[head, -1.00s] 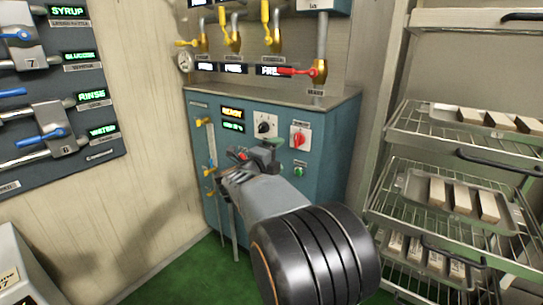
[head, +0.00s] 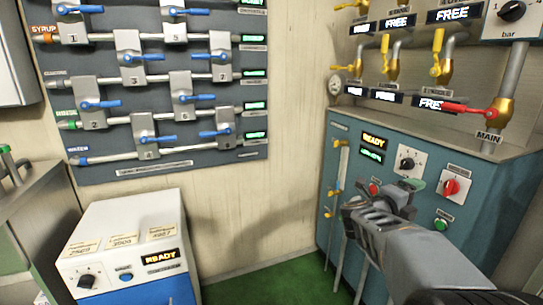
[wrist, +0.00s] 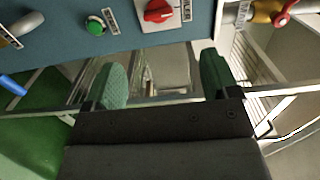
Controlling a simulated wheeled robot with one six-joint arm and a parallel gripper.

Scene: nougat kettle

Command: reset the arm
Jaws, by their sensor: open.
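My gripper (head: 382,200) is in front of the teal control cabinet (head: 430,160) at the right of the head view, with my arm reaching in from the lower right. In the wrist view its two green-padded fingers (wrist: 163,80) stand wide apart with nothing between them. Beyond the fingers the wrist view shows the lower edge of the cabinet, a red knob (wrist: 158,10) and a green button (wrist: 95,27). I cannot tell the exact gap between fingers and cabinet.
A valve board (head: 160,90) with several blue-handled valves hangs on the left wall. A white and blue machine (head: 130,235) reading READY stands below it. Yellow valves and a red main valve (head: 470,110) sit above the cabinet. Green floor (head: 270,290) is clear between the machines.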

